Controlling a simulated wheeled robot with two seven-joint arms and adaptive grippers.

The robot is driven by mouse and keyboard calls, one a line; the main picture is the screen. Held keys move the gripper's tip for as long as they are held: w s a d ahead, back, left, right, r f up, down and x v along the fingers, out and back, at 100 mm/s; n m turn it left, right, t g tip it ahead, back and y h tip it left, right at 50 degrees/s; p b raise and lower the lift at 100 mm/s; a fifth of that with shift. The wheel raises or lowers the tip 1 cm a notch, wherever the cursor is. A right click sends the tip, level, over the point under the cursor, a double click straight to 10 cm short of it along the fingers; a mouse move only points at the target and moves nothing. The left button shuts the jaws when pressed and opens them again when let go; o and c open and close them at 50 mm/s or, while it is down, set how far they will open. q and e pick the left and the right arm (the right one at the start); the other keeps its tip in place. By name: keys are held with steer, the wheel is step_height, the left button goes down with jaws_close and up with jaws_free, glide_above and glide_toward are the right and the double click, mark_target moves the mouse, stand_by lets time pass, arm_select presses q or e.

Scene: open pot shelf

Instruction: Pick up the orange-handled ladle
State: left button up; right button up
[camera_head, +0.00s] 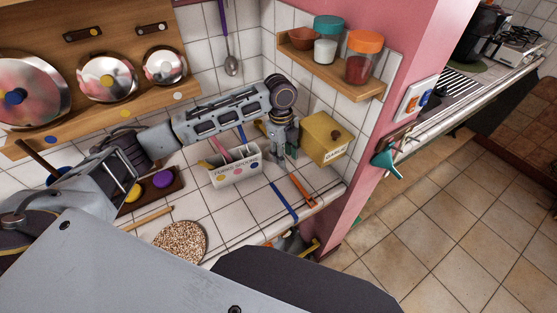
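The orange-handled ladle appears to be the tool with the orange handle (300,188) lying on the white tiled counter (225,213), near its right end. Its far end runs up toward my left gripper and its bowl is not clear. My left gripper (285,153) points down just behind the orange handle, between the white utensil box and the yellow box. Its fingers are small and partly merged with the background, so I cannot tell whether they are apart or touch the tool. I cannot make out my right gripper.
A blue strip (284,202) lies left of the orange handle. The white utensil box (236,173) and the yellow box (325,139) flank the gripper. A wooden shelf (335,72) with jars is above right. A round speckled trivet (180,242) lies front left.

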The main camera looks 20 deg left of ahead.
mark_target(288, 173)
arm_select(q)
steer(key=shift+d+f, duration=0.15)
steer(key=shift+f, duration=0.85)
steer(key=shift+s+f, duration=0.1)
steer(key=shift+s+d+f+p, duration=0.1)
steer(key=shift+d+f+p, duration=0.05)
steer(key=shift+f, duration=0.7)
steer(key=shift+s+d+f+p, duration=0.1)
steer(key=shift+d+f+p, duration=0.1)
steer(key=shift+f, duration=0.6)
steer(key=shift+d+f+p, duration=0.1)
steer(key=shift+d+f, duration=0.05)
steer(key=shift+f, duration=0.7)
steer(key=shift+c, duration=0.5)
jaws_close()
